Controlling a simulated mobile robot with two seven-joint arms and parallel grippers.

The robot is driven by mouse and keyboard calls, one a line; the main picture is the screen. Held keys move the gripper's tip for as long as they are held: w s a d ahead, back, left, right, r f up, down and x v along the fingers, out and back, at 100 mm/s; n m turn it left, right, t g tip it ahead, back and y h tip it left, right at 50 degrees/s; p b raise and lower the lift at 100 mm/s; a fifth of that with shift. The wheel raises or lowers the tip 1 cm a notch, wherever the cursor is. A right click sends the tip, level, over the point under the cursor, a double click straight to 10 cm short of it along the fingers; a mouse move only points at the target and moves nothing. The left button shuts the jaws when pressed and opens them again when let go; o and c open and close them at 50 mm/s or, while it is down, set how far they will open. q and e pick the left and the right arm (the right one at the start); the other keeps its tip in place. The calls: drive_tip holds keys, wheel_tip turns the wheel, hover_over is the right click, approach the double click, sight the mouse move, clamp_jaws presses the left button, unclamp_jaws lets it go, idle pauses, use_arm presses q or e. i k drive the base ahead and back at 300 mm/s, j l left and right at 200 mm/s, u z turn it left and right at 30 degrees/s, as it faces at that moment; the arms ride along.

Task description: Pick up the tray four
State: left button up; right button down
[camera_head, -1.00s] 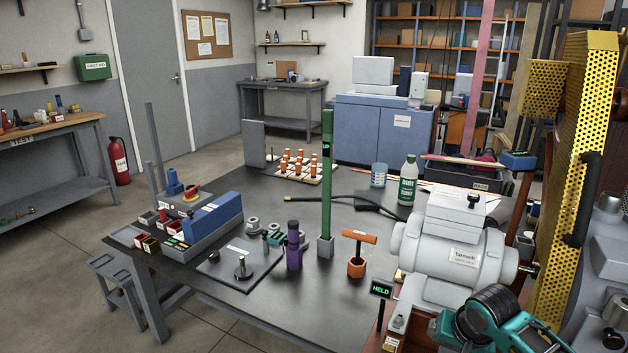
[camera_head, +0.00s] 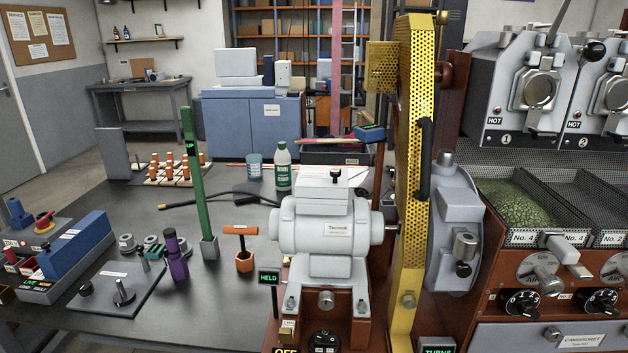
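Several mesh-topped trays stand side by side on the roaster at the right. The left tray (camera_head: 522,239) has a label reading "No. 4" and holds green beans (camera_head: 520,203). The middle tray (camera_head: 575,239) also has a label that looks like "No. 4"; it looks dark and I see no beans in it. A third tray (camera_head: 613,240) is cut off by the right edge, its label also seeming to read "No. 4". Neither of my grippers is in view.
A yellow perforated guard (camera_head: 413,150) with a black handle stands upright left of the trays. A grey motor (camera_head: 325,222) sits left of it. Levers and knobs (camera_head: 522,302) lie below the trays, and roaster drums (camera_head: 537,92) marked HOT hang above.

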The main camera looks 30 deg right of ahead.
sight(531, 217)
drive_tip(key=z, duration=1.75)
